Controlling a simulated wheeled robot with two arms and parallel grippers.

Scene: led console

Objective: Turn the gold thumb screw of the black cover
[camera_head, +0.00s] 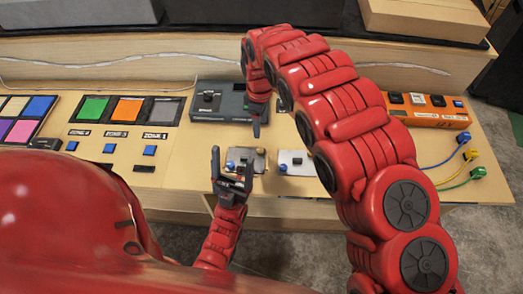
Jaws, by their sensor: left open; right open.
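A small plate (260,168) lies near the front edge of the bench, with a blue knob and a tiny gold-coloured spot (261,151) on it. The spot is too small to identify surely as the thumb screw. I cannot make out the black cover clearly. My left gripper (231,157) is open and empty, its fingers pointing up the picture, in front of and partly over the plate. My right gripper (256,129) hangs down just beyond the plate, seen edge-on; it is open, and it hides part of what lies behind.
A dark grey box (225,110) with a black knob stands behind. Coloured panels (128,109) fill the left; an orange box (432,118) and coloured cable plugs (470,154) are at right.

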